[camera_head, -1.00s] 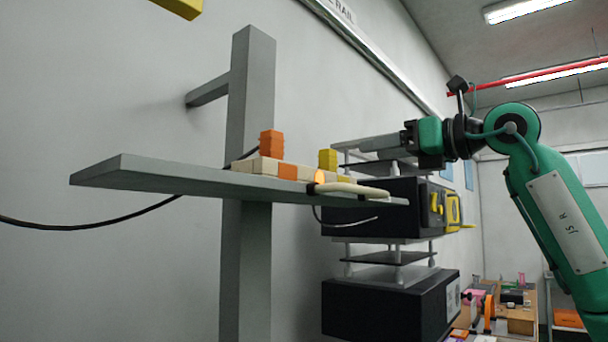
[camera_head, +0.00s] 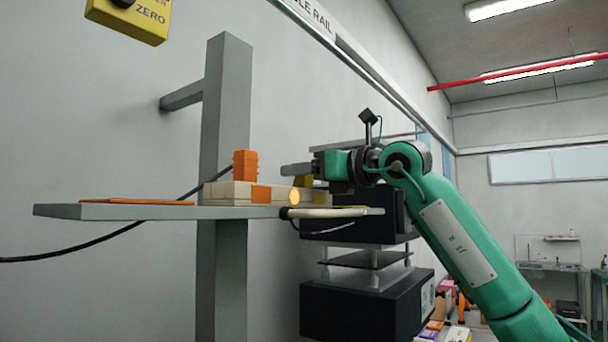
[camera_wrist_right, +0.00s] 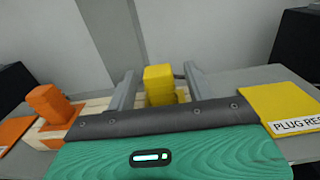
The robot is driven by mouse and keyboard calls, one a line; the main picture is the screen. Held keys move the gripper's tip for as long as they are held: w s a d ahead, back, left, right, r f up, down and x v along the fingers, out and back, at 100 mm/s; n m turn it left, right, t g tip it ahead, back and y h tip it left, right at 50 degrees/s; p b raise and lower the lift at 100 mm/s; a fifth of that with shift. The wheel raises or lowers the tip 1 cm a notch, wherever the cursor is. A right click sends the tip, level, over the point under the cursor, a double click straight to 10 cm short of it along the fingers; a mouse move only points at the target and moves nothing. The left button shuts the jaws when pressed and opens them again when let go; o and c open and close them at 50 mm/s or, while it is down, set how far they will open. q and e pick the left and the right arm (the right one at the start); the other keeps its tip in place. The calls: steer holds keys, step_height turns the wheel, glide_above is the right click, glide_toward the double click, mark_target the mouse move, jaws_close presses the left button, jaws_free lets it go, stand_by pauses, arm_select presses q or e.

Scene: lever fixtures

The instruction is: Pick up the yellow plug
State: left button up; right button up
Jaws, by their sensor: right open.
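The yellow plug (camera_wrist_right: 160,85) stands upright on the pale strip on the grey shelf (camera_head: 110,211). In the head view only a part of the yellow plug (camera_head: 304,182) shows behind my right gripper (camera_head: 293,170). In the wrist view my right gripper (camera_wrist_right: 160,74) is open, with one finger on each side of the plug. I cannot tell whether the fingers touch it. My left gripper is not in view.
An orange plug (camera_head: 245,164) stands on the pale strip (camera_head: 230,193) to the left. A flat orange plate (camera_head: 140,201) and a yellow plate (camera_wrist_right: 280,107) lie on the shelf. A pale handle-like piece (camera_head: 325,212) lies along the shelf's front, with a black cable hanging nearby.

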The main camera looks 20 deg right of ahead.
steer(key=shift+x, duration=1.1)
steer(key=shift+s+d, duration=0.1)
steer(key=shift+c, duration=1.3)
steer(key=c, duration=0.8)
steer(key=shift+r, duration=0.1)
